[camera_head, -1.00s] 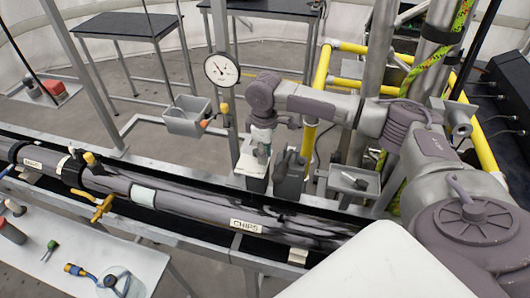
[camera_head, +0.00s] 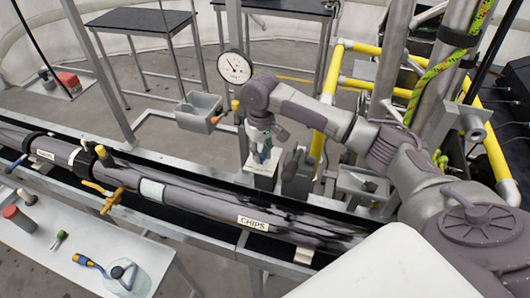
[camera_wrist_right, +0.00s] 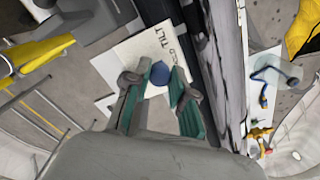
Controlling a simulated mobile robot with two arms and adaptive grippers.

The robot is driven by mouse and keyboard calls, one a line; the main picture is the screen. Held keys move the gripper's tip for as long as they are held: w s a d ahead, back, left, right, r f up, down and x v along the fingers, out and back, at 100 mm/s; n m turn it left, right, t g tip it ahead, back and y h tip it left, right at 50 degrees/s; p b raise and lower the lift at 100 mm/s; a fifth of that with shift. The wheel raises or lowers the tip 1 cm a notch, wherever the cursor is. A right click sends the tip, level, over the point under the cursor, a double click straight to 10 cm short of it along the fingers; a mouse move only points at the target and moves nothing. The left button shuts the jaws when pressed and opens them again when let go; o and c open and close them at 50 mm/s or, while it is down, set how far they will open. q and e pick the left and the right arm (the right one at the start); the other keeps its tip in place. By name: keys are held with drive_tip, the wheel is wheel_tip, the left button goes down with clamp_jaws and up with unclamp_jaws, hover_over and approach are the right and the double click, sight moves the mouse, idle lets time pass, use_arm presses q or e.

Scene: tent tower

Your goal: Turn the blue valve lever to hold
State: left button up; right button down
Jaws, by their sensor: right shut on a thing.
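The blue valve lever (camera_wrist_right: 159,73) shows in the right wrist view as a blue knob over a white plate (camera_wrist_right: 130,58). Black letters reading "TILT" show on the plate's edge; the lettering before it is partly hidden. My right gripper (camera_wrist_right: 158,88) has its fingers on both sides of the blue knob and is shut on it. In the head view my right gripper (camera_head: 262,146) points down over the white plate (camera_head: 258,181) beside the long pipe. The lever's pointing direction cannot be told. My left gripper is not in view.
A dark grey block (camera_head: 298,175) stands just right of the plate. A round gauge (camera_head: 234,67) and a grey bin (camera_head: 199,112) are behind. The "CHIPS" pipe (camera_head: 210,210) runs in front. Yellow rails (camera_head: 385,88) and metal posts stand near my right arm.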

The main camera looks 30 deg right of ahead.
drive_tip(key=shift+w+a+r+m, duration=0.15)
drive_tip(key=shift+w+m, duration=0.1)
drive_tip(key=shift+m, duration=0.25)
drive_tip(key=c, duration=1)
unclamp_jaws()
wheel_tip(320, 180, up, 12)
drive_tip(key=shift+f, duration=0.1)
